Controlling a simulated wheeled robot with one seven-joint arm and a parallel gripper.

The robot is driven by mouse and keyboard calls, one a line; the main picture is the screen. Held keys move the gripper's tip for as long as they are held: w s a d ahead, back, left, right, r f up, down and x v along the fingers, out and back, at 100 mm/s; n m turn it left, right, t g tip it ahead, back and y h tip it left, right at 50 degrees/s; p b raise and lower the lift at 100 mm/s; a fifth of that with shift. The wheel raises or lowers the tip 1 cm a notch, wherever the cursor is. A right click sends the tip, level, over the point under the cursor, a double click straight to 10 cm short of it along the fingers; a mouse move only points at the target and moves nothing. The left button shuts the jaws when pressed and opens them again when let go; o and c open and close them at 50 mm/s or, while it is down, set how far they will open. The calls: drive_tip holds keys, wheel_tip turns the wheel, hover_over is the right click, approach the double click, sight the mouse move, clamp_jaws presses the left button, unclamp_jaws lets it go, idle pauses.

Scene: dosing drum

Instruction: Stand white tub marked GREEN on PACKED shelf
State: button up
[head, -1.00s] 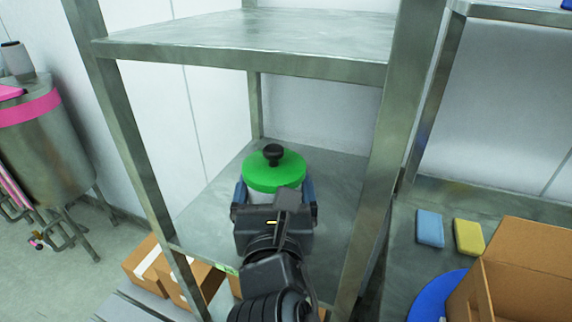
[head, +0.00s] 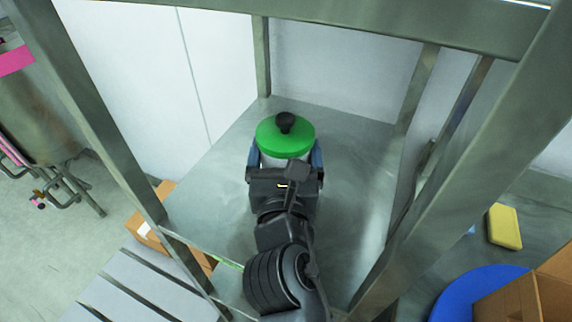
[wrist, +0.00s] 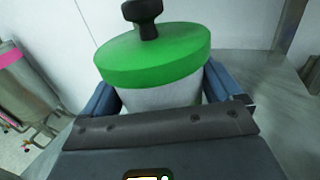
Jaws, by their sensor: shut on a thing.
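A white tub with a green lid and black knob (head: 285,136) is over the metal shelf (head: 215,165), inside the rack. It also shows large in the wrist view (wrist: 155,60), upright. My gripper (head: 285,163) is shut on the tub, one blue finger on each side of its white body. The tub's base is hidden behind my gripper, so I cannot tell if it touches the shelf. No marking on the tub is readable. A green label strip (head: 229,263) on the shelf's front edge is partly hidden and unreadable.
Rack posts (head: 95,115) stand left and right of my arm, and an upper shelf edge (head: 400,22) crosses above. Bare shelf lies around the tub. A yellow block (head: 504,226), blue disc (head: 478,292) and cardboard box (head: 540,295) are at right. A steel drum (head: 35,110) is at left.

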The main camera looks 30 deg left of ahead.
drive_tip(key=shift+f+b, duration=0.3)
drive_tip(key=shift+f, duration=1.15)
drive_tip(key=shift+f, duration=0.1)
drive_tip(key=o, duration=0.7)
drive_tip(key=shift+r, duration=0.25)
drive_tip(key=b+v, duration=0.1)
drive_tip(key=v, duration=1.1)
drive_tip(key=shift+f, duration=0.15)
